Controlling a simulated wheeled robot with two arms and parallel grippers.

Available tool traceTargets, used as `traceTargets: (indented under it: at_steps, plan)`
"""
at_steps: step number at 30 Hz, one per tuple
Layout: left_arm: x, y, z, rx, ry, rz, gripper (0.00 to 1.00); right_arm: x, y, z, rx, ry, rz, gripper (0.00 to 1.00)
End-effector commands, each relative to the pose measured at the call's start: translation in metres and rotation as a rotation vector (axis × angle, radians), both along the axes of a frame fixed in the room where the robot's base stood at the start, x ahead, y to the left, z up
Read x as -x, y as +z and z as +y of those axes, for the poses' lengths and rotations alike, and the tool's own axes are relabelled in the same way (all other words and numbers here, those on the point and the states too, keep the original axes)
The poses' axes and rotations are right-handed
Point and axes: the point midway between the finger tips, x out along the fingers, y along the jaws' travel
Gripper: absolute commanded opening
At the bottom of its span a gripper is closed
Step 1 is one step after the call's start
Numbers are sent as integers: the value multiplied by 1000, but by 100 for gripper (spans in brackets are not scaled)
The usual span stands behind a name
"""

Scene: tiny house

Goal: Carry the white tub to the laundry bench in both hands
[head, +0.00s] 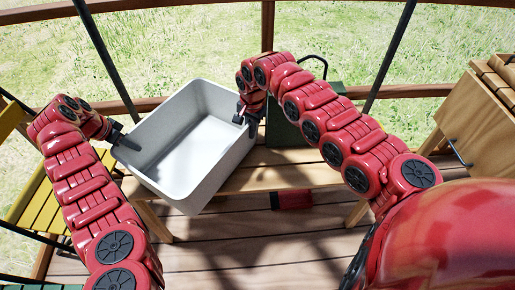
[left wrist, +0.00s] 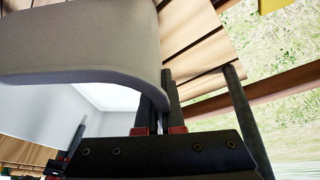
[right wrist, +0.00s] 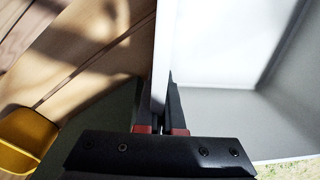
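The white tub (head: 185,160) is empty and open at the top, and sits at an angle between my two grippers in the head view. My left gripper (head: 124,141) is shut on its left wall; the left wrist view shows the fingers (left wrist: 160,108) on both sides of the wall. My right gripper (head: 242,117) is shut on its right wall, with the fingers (right wrist: 165,105) astride it in the right wrist view. The tub overlaps a slatted wooden bench (head: 285,178) and its near corner reaches past the front edge. I cannot tell whether it touches the bench.
A dark green box (head: 283,132) stands on the bench right of the tub. A red object (head: 292,200) lies beneath the bench. A yellow slatted seat (head: 48,205) is at the left, a wooden cabinet (head: 485,110) at the right. The plank floor (head: 225,245) in front is clear.

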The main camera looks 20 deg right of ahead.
Motion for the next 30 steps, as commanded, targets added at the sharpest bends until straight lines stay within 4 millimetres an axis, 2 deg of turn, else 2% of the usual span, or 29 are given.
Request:
traceTargets:
  at_steps: [3,4,6,8,9,17,20,23,30]
  plan:
    - [0,-14,0,1,-1,-1,0,0,-14,0,0,0,-1,0]
    - [0,-9,0,0,0,0,10,0,-9,0,0,0,-1,10]
    - [0,-8,0,0,0,0,23,0,-8,0,0,0,-1,23]
    - [0,-8,0,0,0,0,34,0,-8,0,0,0,-1,34]
    - [0,-8,0,0,0,0,35,0,-8,0,-1,0,-1,35]
    - [0,-7,0,0,0,0,35,0,-8,0,0,0,0,35]
    - [1,-1,3,0,2,-2,35,0,-8,0,0,0,0,35]
    - [4,14,8,-1,0,-2,35,0,-8,0,0,0,0,35]
    - [13,66,27,-1,1,-6,35,0,-8,0,0,0,0,35]
